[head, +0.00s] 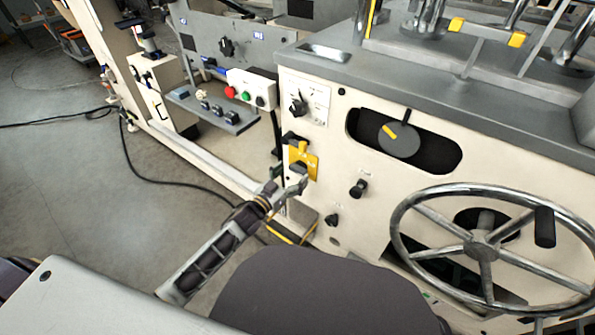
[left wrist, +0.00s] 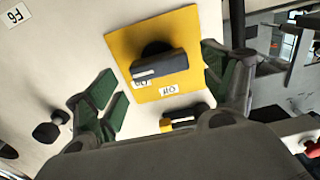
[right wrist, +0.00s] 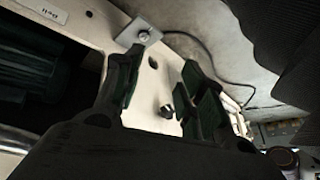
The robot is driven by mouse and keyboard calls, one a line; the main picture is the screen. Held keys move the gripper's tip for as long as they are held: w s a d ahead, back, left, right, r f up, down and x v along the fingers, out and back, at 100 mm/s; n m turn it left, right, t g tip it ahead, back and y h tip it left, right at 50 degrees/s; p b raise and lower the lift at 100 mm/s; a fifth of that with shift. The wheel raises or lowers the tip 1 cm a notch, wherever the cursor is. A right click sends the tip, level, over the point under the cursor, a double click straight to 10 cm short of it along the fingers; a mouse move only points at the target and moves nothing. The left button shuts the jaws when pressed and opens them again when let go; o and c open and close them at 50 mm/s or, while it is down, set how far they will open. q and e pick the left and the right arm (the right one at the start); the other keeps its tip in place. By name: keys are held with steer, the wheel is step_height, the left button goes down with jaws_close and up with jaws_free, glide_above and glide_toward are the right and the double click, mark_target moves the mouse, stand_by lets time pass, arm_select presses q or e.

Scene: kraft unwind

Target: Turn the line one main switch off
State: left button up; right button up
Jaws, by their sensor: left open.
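A yellow plate with a black rotary handle is on the front of the cream machine (head: 312,160). In the left wrist view the yellow plate (left wrist: 180,35) fills the middle, and its black handle (left wrist: 160,66) lies crosswise over it. A small label reading OFF (left wrist: 169,90) sits beside the handle; a second label is partly covered by it. My left gripper (head: 295,186) is open in front of the plate's lower part, its green-padded fingers apart on either side of the handle, apparently not touching it. My right gripper (right wrist: 160,90) is open and empty, outside the head view.
A black knob (head: 297,105) on a white plate is above the yellow plate. A box with red and green buttons (head: 246,92) is to the left. Smaller black knobs (head: 358,188) and a large handwheel (head: 480,250) are to the right. Open floor (head: 60,200) lies left.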

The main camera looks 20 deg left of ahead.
mark_target(296, 171)
arm_select(q)
steer(key=shift+b+x, duration=0.35)
steer(key=shift+x, duration=0.95)
steer(key=shift+w+d, duration=0.15)
steer(key=shift+w, duration=0.25)
arm_select(e)
steer(key=shift+w+a+f+t, duration=0.1)
steer(key=shift+f+t, duration=0.05)
steer(key=shift+f, duration=0.35)
steer(key=shift+w+a+f+t, duration=0.1)
steer(key=shift+f+t, duration=0.05)
steer(key=shift+f, duration=0.35)
steer(key=shift+s, duration=0.1)
arm_select(q)
steer(key=c, duration=1)
